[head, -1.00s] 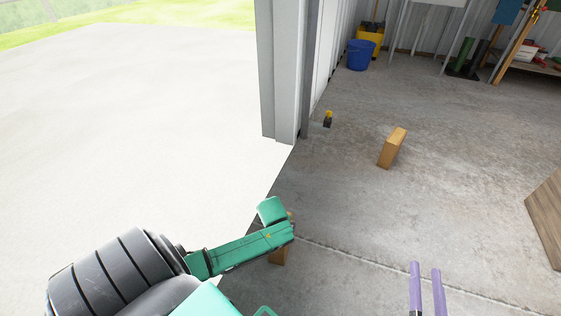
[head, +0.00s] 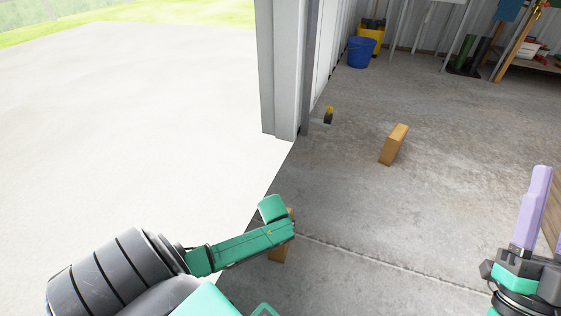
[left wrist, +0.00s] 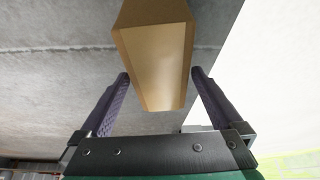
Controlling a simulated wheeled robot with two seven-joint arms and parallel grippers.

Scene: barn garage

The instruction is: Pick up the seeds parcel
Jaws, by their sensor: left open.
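A tan box-shaped parcel (left wrist: 152,62) fills the middle of the left wrist view. My left gripper (left wrist: 160,74) is open, with one purple finger on each side of this parcel and gaps visible. In the head view, a brown parcel (head: 279,252) on the floor is partly hidden behind my left arm, and the left fingers are hidden there. No label is readable on either, so I cannot tell which holds seeds. My right gripper (head: 538,178) is at the right edge, fingers pointing up, seen side-on, holding nothing visible.
A door post (head: 283,70) stands beside the open doorway. A small dark and yellow item (head: 328,115) lies near it. A blue bucket (head: 361,52) and a yellow bucket (head: 371,35) stand along the wall. The concrete floor between is mostly clear.

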